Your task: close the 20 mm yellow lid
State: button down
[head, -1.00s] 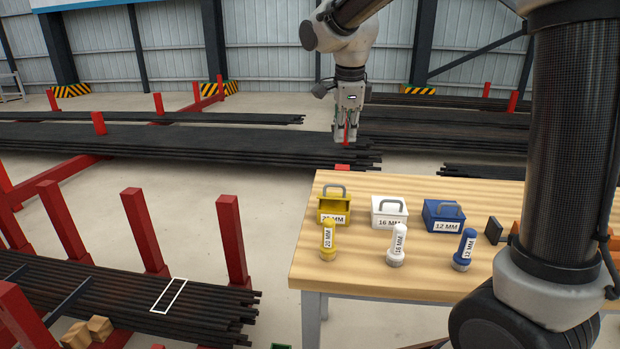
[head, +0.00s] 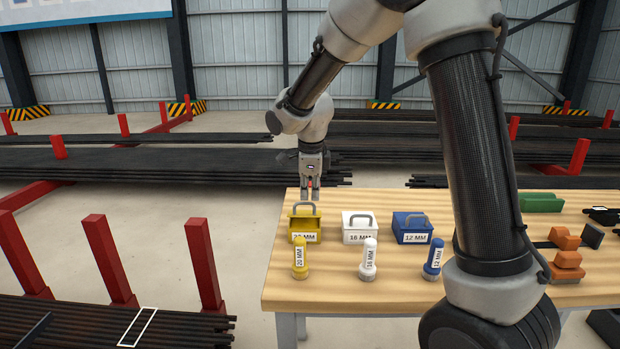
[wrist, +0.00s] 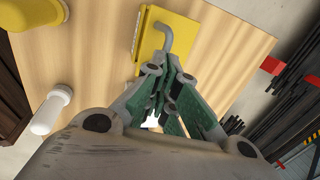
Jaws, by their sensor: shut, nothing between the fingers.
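The yellow box (head: 305,236), labelled 20 MM, stands at the left of the wooden table. Its yellow lid (head: 296,220) looks raised at the back, with the inside showing and the grey handle (head: 307,204) higher than on the other boxes. My gripper (head: 311,197) points down just behind and above the handle, shut and empty. In the wrist view a yellow panel (wrist: 195,40) with a bent grey handle (wrist: 172,38) lies just beyond my fingertips (wrist: 166,72). I cannot tell whether they touch the handle.
The white box (head: 360,236) and blue box (head: 412,235) stand to the right. Yellow (head: 300,262), white (head: 368,262) and blue (head: 433,262) bottles stand in front of the boxes. Orange blocks (head: 566,262) and a green case (head: 541,202) lie farther right. Dark bars lie behind the table.

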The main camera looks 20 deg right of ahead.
jog(key=shift+w+f, duration=0.15)
jog(key=shift+f, duration=0.45)
jog(key=s+f, duration=0.1)
jog(key=s+a+f, duration=0.1)
jog(key=s+f, duration=0.1)
jog(key=shift+f, duration=0.3)
jog(key=shift+r, duration=0.15)
